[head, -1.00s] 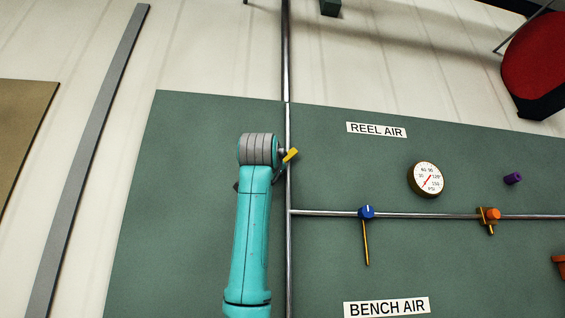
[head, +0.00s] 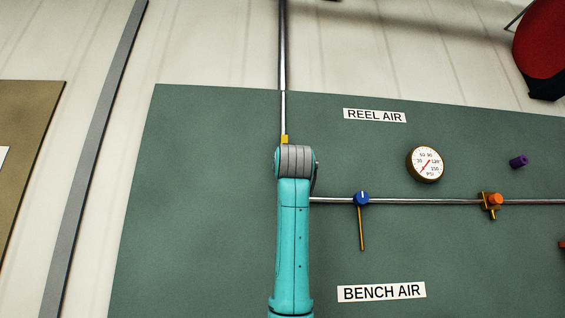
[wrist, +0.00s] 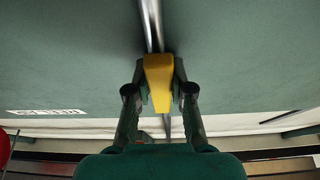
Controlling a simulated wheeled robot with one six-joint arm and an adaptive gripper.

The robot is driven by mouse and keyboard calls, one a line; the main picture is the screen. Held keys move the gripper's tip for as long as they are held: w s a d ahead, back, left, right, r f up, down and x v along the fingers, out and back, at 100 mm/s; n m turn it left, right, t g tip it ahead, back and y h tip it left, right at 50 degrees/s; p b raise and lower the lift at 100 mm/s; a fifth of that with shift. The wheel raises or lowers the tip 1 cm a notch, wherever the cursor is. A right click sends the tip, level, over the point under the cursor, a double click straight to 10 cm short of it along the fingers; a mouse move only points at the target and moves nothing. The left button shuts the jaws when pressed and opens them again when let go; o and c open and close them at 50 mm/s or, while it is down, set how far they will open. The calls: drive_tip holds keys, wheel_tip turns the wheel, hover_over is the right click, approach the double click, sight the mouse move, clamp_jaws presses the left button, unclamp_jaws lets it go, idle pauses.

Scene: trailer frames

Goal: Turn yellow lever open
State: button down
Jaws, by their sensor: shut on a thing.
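The yellow lever (wrist: 158,82) sits at the vertical metal pipe (wrist: 152,25) in the wrist view, roughly in line with it. My gripper (wrist: 159,92) has one dark finger on each side of the lever and is shut on it. In the head view only a small yellow piece of the lever (head: 284,139) shows above the end of my teal arm. My arm hides the rest of the lever and the gripper's fingers there.
A horizontal pipe (head: 420,201) runs right from the vertical one. It carries a blue valve with a brass handle (head: 361,225) and an orange valve (head: 493,201). A pressure gauge (head: 425,164) and a purple knob (head: 518,162) are above it. The panel's left part (head: 200,200) is bare.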

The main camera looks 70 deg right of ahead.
drive_tip(key=shift+s+n, duration=0.1)
drive_tip(key=shift+n, duration=0.3)
drive_tip(key=c, duration=1)
unclamp_jaws()
drive_tip(key=shift+d, duration=0.1)
drive_tip(key=v, duration=1.2)
drive_tip(key=shift+s, duration=0.1)
